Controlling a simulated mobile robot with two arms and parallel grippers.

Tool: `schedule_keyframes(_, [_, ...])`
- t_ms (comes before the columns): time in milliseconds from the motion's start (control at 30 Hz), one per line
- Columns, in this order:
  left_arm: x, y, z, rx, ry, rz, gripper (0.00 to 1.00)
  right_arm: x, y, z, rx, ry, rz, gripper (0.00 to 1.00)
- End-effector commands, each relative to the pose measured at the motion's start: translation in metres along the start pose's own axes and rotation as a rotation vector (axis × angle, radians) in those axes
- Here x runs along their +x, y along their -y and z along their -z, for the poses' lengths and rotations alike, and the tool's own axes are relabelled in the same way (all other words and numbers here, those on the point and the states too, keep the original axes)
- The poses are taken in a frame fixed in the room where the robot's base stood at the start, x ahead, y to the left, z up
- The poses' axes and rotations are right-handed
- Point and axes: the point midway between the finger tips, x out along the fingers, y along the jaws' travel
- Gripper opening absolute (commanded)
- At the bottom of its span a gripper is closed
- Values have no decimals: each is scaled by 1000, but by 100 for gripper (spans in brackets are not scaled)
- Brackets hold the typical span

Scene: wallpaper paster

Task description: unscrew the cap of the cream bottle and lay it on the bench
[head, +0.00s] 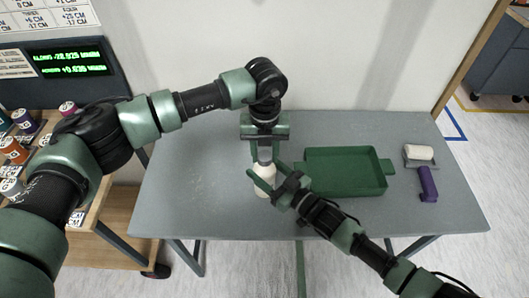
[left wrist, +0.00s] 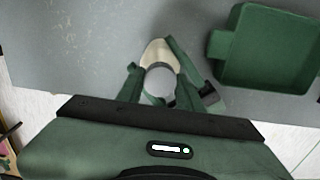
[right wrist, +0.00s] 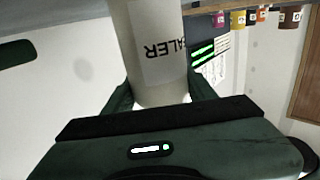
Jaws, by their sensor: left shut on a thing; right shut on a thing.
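The cream bottle (head: 264,184) stands upright near the front middle of the bench (head: 200,180). Its printed label (right wrist: 161,50) shows in the right wrist view. My right gripper (head: 272,183) is shut around the bottle's body from the front right. My left gripper (head: 265,152) points down from above and is shut on the grey cap (left wrist: 160,80) at the bottle's top. The cap looks in line with the bottle; whether its thread is loose cannot be told. The left fingers partly hide the cap in the head view.
A green tray (head: 345,190) lies just right of the bottle, near my right gripper. A white roller (head: 419,152) and a purple-handled tool (head: 428,184) lie at the right. The bench's left part is clear. A shelf with paint pots (head: 14,152) stands at the left.

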Motion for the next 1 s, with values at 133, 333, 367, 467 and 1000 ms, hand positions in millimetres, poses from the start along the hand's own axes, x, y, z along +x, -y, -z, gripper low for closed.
schedule_keyframes(133, [0,0,0,-1,0,1,0,0,0,0,0,-1,0,0])
schedule_keyframes(333, [0,0,0,1,0,0,0,0,0,0,0,-1,0,0])
schedule_keyframes(367, [0,0,0,1,0,0,0,0,0,0,0,-1,0,0])
schedule_keyframes(467, [0,0,0,1,0,0,0,0,0,0,0,-1,0,0])
schedule_keyframes(1000, [-14,0,0,2,1,-1,0,0,0,0,0,-1,0,0])
